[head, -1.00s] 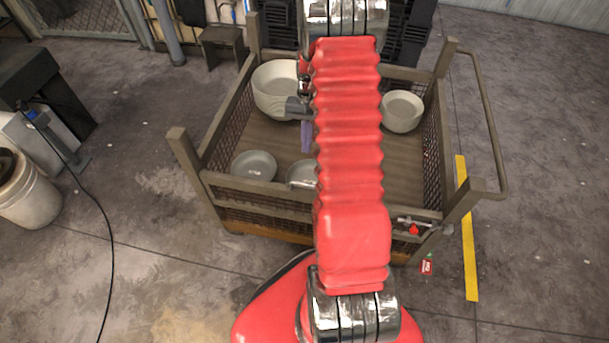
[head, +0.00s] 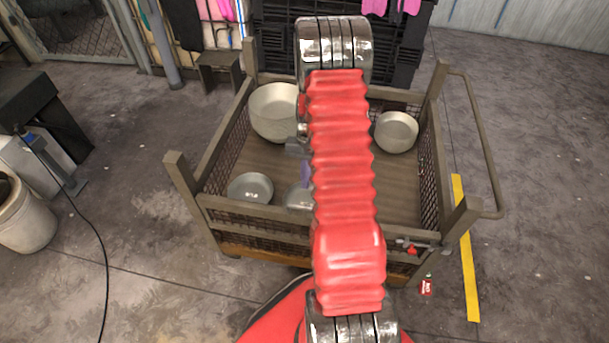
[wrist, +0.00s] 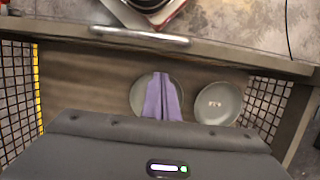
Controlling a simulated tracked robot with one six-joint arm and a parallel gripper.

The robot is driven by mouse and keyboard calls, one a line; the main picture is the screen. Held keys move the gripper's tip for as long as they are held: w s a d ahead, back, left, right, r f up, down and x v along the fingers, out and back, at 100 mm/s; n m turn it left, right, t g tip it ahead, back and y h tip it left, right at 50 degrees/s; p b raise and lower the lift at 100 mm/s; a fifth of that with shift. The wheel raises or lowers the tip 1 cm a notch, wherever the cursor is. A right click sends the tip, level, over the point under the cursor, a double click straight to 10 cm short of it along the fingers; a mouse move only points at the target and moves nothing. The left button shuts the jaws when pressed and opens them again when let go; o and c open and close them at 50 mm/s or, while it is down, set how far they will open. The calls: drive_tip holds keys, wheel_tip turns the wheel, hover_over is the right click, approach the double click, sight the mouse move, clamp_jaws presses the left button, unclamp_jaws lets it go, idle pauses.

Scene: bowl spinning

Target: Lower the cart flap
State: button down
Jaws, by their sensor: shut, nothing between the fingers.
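The cart (head: 188,190) is a brown frame with mesh sides. Its near side, the cart flap (head: 270,213), stands upright, and its top rail (wrist: 245,58) crosses the wrist view. A pale bar (wrist: 140,36) lies along that rail. My gripper (head: 304,174) is inside the cart, behind the flap and partly hidden by my red arm. In the wrist view its purple fingers (wrist: 162,98) are together, empty, pointing toward the flap and apart from it. A red-handled latch (head: 408,246) shows at the flap's right end.
Grey bowls lie in the cart: a large one (head: 273,112) far left, one (head: 396,131) at right, one (head: 250,188) near left, and one (head: 299,198) beside my fingers. A curved handle (head: 487,150) sticks out at the right.

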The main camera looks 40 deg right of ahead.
sight(302, 211)
drive_tip(key=s+a+f, duration=0.1)
drive_tip(key=a, duration=0.1)
drive_tip(key=s+a+f, duration=0.1)
drive_tip(key=s+f, duration=0.1)
drive_tip(key=shift+a+f, duration=0.1)
drive_tip(key=shift+a, duration=0.3)
idle(0.4)
drive_tip(key=shift+a, duration=0.2)
drive_tip(key=shift+d, duration=0.15)
